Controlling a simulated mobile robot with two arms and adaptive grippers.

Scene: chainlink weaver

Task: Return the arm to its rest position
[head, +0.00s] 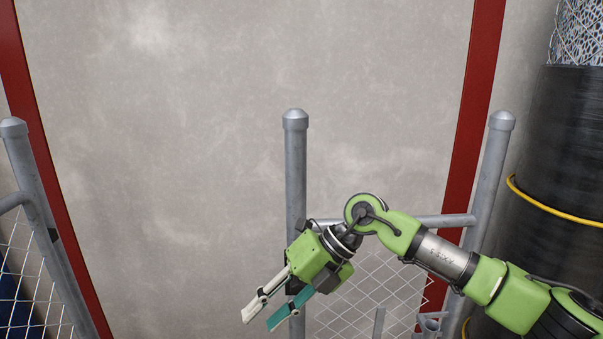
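My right arm (445,255), green with a grey metal section, reaches in from the lower right and bends at a green joint. My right gripper (260,321) points down and to the left at the lower middle of the head view. Its pale finger and its teal-faced finger stand apart, with nothing seen between them. The gripper is in front of the middle grey fence post (296,165) in the picture; I cannot tell whether they touch. My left arm and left gripper are not in view.
A chain-link panel (375,290) hangs between the middle post and the right grey post (489,175). Another fence part (30,185) stands at the left. A dark wrapped roll (565,140) with a yellow band (545,207) stands at the right. Behind is a grey wall (160,130).

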